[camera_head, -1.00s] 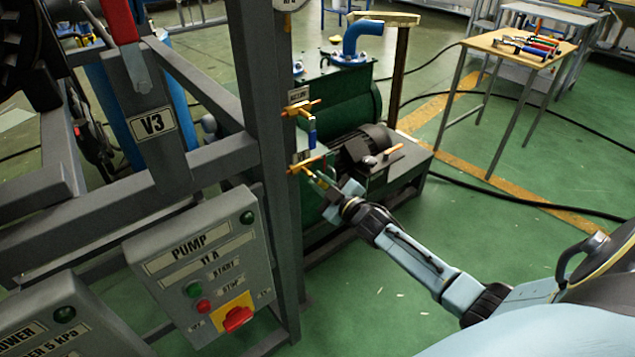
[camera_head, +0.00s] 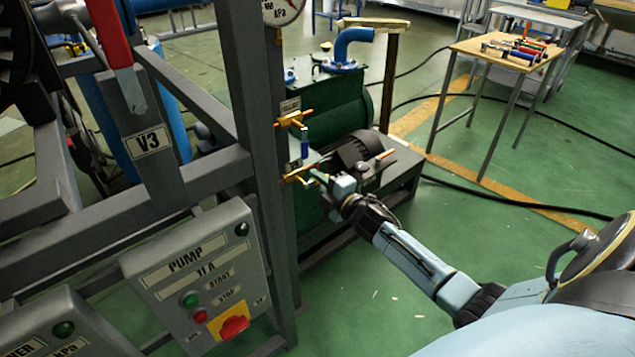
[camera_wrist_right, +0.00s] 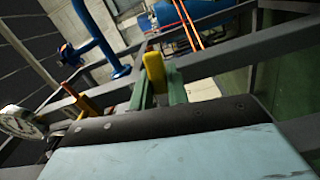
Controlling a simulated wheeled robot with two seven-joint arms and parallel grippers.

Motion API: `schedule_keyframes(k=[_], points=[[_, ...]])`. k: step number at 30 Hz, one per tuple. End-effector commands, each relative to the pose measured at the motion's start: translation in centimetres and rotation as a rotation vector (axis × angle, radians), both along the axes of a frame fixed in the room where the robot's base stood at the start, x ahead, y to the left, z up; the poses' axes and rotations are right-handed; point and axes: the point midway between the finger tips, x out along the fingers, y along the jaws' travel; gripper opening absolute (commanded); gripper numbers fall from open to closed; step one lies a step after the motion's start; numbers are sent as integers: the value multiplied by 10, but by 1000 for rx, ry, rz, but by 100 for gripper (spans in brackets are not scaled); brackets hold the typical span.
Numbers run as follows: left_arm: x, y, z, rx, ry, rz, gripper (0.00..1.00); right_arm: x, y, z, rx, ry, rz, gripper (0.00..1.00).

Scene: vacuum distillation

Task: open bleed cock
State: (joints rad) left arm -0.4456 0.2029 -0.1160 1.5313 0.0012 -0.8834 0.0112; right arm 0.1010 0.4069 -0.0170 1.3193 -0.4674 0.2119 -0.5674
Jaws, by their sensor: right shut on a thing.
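Two brass cocks are on the grey post in the head view. The upper cock (camera_head: 292,119) has a blue lever hanging down. The lower cock (camera_head: 297,175) has a small plate just above it, too small to read. My right gripper (camera_head: 318,181) is at the lower cock, to the right of the post. In the right wrist view, the green fingers of my right gripper (camera_wrist_right: 158,85) are shut on a yellow lever (camera_wrist_right: 154,70), which stands up between them. In the head view my gripper mostly hides this lever. My left gripper is out of view.
The grey pump box (camera_head: 200,275) with buttons and a red switch is left of my right arm. A gauge (camera_head: 283,10) is higher on the post. Green floor (camera_head: 360,310) is clear below my arm.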

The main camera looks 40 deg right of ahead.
Motion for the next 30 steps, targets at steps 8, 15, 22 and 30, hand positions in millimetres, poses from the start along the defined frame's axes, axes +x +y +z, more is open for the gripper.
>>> schedule_keyframes(k=[8,15,22,30], points=[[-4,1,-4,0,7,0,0,0,0,2,-52,-3,-1,0],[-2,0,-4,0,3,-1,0,0,0,2,-57,-3,-1,0],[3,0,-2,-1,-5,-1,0,0,0,2,-55,-3,-1,27],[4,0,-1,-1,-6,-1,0,0,0,2,-54,-4,0,38]])
